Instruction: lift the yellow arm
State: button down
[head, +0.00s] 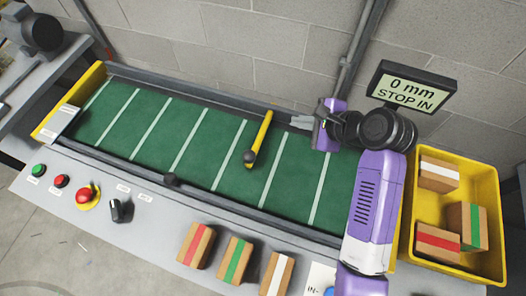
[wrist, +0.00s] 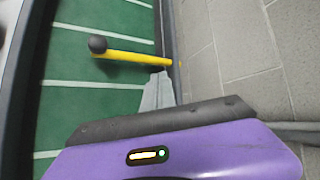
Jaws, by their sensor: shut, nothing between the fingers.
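The yellow arm (head: 260,137) is a thin bar with a dark ball knob at its near end, and it lies across the green belt (head: 195,135) from the far rail. In the wrist view the yellow arm (wrist: 135,57) runs from the knob on the left to the rail on the right. My gripper (head: 292,121) is shut and empty, just right of the bar's far end. In the wrist view my gripper (wrist: 161,78) has its fingertips right beside the bar near the rail end; I cannot tell whether they touch it.
A display (head: 411,87) reads "0 mm STOP IN". A yellow bin (head: 490,185) with several striped boxes stands at the right. More striped boxes (head: 236,260) stand along the front ledge. Buttons (head: 83,196) and a knob sit at front left. A wall rises behind the belt.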

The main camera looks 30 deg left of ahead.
jog(key=s+d+f+m+g+h, duration=0.1)
jog(key=s+f+m+g, duration=0.2)
jog(key=s, duration=0.5)
jog(key=shift+d+f+m+g, duration=0.2)
jog(key=shift+m+g, duration=0.5)
jog(key=shift+g, duration=0.5)
jog(key=x, duration=1)
jog(key=shift+d+f, duration=0.1)
jog(key=shift+d, duration=0.05)
